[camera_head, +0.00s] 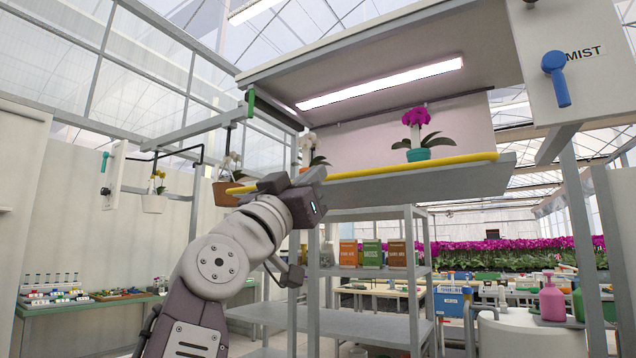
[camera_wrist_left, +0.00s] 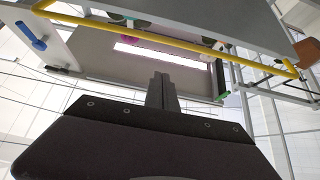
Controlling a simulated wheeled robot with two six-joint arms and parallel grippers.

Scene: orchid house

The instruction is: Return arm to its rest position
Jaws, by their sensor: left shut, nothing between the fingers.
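My left arm rises from the bottom left in the head view, bent at the elbow. My left gripper (camera_head: 291,188) is raised in front of the left end of the grow shelf (camera_head: 430,184), overlapping its yellow rail (camera_head: 420,166). Whether it touches the rail cannot be told. In the left wrist view the two dark fingers (camera_wrist_left: 161,92) are together, with nothing between them. That view looks up at the shelf's underside and the yellow rail. My right gripper is in neither view.
A magenta orchid in a teal pot (camera_head: 418,154) stands on the shelf, and a white orchid (camera_head: 312,152) stands near its left end. Hanging pots (camera_head: 227,193) are left of my gripper. A grey rack (camera_head: 372,272) stands below. A blue lever (camera_head: 556,78) is at upper right.

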